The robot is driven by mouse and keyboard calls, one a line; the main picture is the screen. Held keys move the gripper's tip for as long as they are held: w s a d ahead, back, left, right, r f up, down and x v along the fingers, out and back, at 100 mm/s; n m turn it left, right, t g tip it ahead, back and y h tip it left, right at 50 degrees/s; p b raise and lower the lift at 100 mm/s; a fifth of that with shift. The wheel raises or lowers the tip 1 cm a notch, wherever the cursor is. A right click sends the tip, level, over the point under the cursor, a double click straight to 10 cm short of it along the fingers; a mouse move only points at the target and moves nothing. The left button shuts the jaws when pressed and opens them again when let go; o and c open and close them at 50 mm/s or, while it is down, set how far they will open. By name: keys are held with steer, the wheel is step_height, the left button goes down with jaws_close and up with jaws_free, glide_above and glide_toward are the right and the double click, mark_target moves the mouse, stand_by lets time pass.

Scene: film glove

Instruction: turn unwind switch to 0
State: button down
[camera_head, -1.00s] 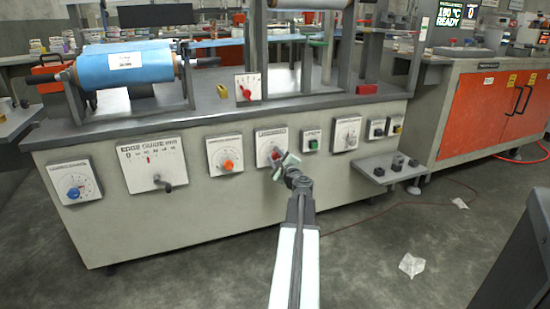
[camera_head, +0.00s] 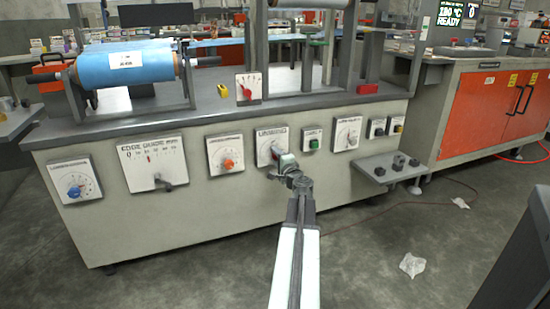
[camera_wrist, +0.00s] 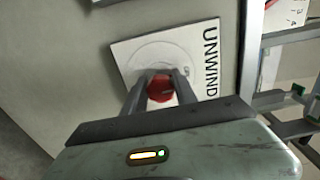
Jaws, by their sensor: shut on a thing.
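The unwind switch is a red knob (camera_wrist: 161,88) on a white square plate (camera_wrist: 197,47) marked UNWIND, seen turned sideways in the wrist view. In the head view its plate (camera_head: 266,136) sits on the front of the grey machine, and the knob is mostly hidden by my gripper. My gripper (camera_head: 279,157) reaches the plate from below right. In the wrist view its two fingers (camera_wrist: 160,82) close around the red knob, one on each side. The pointer and the numbers around the knob are too blurred to read.
On the same panel, a dial with an orange knob (camera_head: 228,163) is to the left and a green button (camera_head: 313,144) close to the right. A small shelf (camera_head: 390,166) juts out at the right. The floor in front is open, with crumpled paper (camera_head: 412,265).

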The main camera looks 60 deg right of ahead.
steer(key=shift+w+a, duration=0.1)
steer(key=shift+w, duration=0.05)
steer(key=c, duration=1)
jaws_free()
steer(key=v, duration=0.7)
steer(key=shift+s+a, duration=0.2)
steer(key=shift+s, duration=0.15)
